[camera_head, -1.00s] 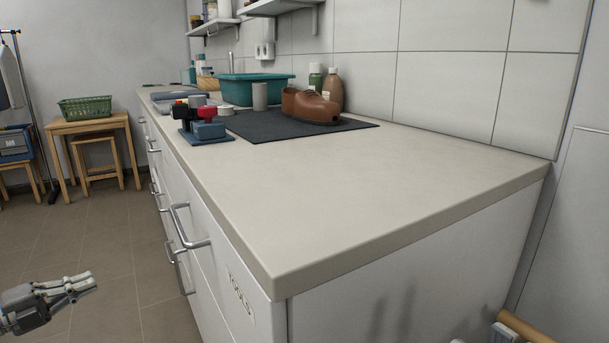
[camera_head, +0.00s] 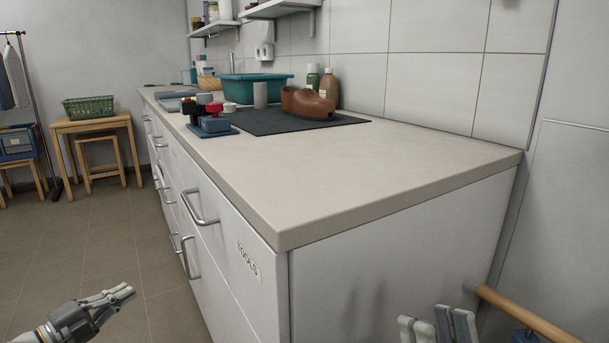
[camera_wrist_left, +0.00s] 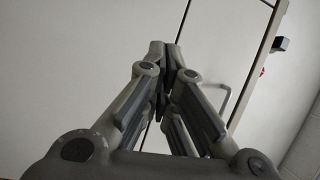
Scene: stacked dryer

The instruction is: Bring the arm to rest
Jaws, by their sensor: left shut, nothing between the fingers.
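My left gripper (camera_head: 128,292) hangs above the floor at the lower left of the head view, left of the drawer fronts and apart from them. Its fingers are together and empty. In the left wrist view the closed fingertips (camera_wrist_left: 165,55) point up the picture, with a white cabinet front behind them. Grey finger parts of my right gripper (camera_head: 438,325) show at the bottom edge of the head view, in front of the counter's white end panel. The rest of it is cut off, so its opening is unclear.
The counter (camera_head: 340,170) fills the middle. On it are a brown shoe (camera_head: 315,106), a dark mat (camera_head: 270,122), a teal basin (camera_head: 255,90) and a blue stand (camera_head: 212,125). Drawer handles (camera_head: 200,208) stick out leftward. A wooden rod (camera_head: 525,315) is lower right.

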